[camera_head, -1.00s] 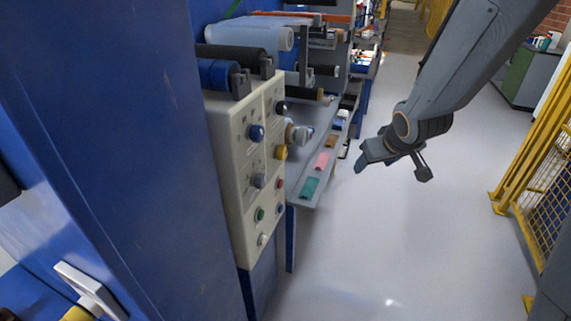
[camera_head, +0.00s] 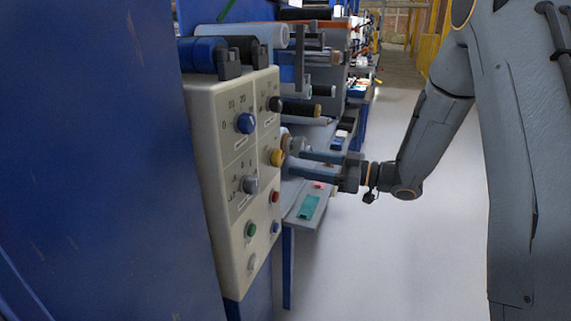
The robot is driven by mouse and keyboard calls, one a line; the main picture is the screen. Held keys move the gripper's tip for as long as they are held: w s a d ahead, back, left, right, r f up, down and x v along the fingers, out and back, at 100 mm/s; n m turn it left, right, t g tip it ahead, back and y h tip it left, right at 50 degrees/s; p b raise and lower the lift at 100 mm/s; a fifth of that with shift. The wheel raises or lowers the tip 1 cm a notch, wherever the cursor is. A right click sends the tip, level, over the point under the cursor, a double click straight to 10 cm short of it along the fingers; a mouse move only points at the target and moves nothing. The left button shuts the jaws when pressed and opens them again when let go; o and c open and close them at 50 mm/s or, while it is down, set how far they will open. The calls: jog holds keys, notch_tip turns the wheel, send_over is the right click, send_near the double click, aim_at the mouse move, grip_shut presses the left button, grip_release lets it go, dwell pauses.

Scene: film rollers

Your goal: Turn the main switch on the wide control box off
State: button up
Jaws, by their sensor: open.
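The wide control box (camera_head: 222,245) is a cream panel at the left centre, seen at a slant. It bears a blue knob (camera_head: 246,123), a black knob (camera_head: 275,103), a yellow knob (camera_head: 277,157) and a grey knob (camera_head: 250,184). Its labels are too small to show which one is the main switch. My gripper (camera_head: 295,163) is open, its two fingers pointing left at the box's right side. The fingertips are close to the yellow knob; whether they touch it I cannot tell. Nothing shows between the fingers.
Red (camera_head: 275,196), green (camera_head: 251,230) and small blue (camera_head: 276,228) buttons sit low on the box. Rollers (camera_head: 245,36) stand above and behind it. A grey shelf with a teal pad (camera_head: 309,207) lies below my gripper. The floor (camera_head: 400,260) is clear.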

aim_at(282, 159)
jog(key=x, duration=0.6)
jog(key=c, duration=1)
